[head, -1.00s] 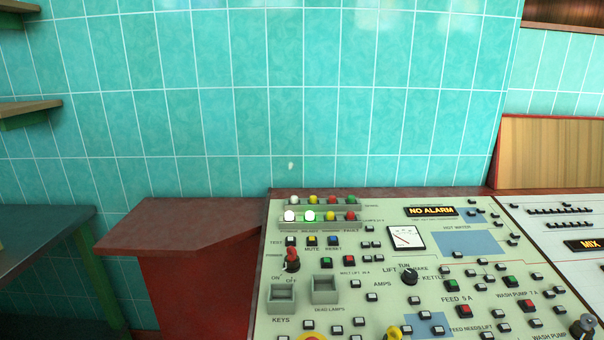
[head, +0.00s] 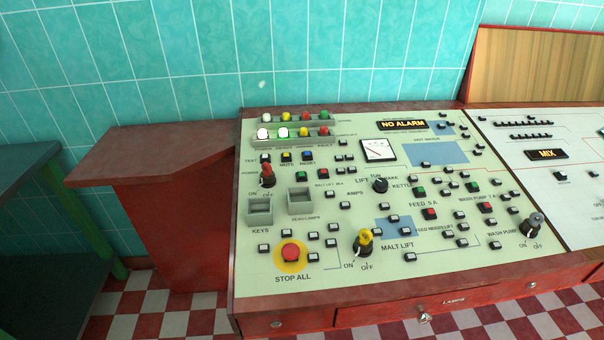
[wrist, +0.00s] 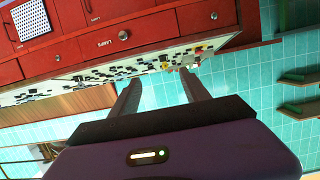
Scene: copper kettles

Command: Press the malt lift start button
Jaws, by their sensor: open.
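The pale green control panel (head: 330,235) fills the middle of the head view. A green button (head: 302,175) and a red button (head: 323,172) sit side by side on its left half, above a small label that appears to read MALT LIFT 30 A. A yellow-topped switch (head: 364,242) marked ON and OFF stands lower, beside large MALT LIFT lettering. My gripper (wrist: 161,77) shows only in the wrist view, open and empty. Its fingers point toward the panel (wrist: 110,74), which appears upside down and too small to tell its buttons apart.
A red STOP ALL button (head: 290,252) on a yellow disc is near the panel's front left. A red-handled switch (head: 267,175) stands left of the green button. A red-brown side shelf (head: 150,150) adjoins the desk. Checkered floor (head: 180,312) lies below.

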